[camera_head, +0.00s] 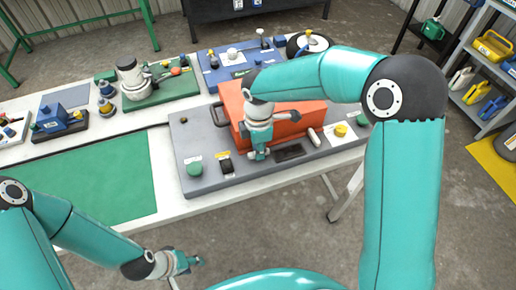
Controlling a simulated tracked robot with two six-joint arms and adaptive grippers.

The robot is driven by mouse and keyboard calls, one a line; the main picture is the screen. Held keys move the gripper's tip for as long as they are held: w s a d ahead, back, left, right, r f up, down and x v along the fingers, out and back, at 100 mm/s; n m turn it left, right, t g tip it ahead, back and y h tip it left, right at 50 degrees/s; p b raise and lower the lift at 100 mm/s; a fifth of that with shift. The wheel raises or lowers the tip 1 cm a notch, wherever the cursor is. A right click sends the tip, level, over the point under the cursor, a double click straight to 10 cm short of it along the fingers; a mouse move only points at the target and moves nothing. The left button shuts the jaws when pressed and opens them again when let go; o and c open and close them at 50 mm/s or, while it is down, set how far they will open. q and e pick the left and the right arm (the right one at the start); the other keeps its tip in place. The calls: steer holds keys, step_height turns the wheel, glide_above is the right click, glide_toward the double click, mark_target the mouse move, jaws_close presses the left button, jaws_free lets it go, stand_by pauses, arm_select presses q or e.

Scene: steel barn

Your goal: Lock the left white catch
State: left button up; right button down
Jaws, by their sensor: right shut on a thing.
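An orange-red box (234,103) with a dark handle on its left end sits on a grey board (184,138) on the bench. One white catch (314,137) shows at the right of the box's front side. My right gripper (258,154) points down at the front of the box, left of that catch. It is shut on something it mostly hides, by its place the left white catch. Whether that catch is locked cannot be seen. My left gripper (188,264) hangs low in front of the bench, away from the board, too small to tell its opening.
The board also carries a green knob (194,168), a black switch (227,166) and a yellow knob (340,130). A green mat (95,185) lies clear on the left. Other boards with fittings stand behind. A shelf rack (485,85) is at the right.

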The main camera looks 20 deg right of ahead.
steer(key=m+b, duration=0.2)
steer(key=m, duration=0.3)
steer(key=m+b, duration=0.2)
steer(key=m, duration=0.3)
steer(key=m+b, duration=0.1)
steer(key=m, duration=0.3)
steer(key=shift+w, duration=0.1)
steer(key=shift+r+m+b, duration=0.1)
steer(key=shift+m+b, duration=0.45)
steer(key=shift+m, duration=1.15)
steer(key=c, duration=1.4)
jaws_free()
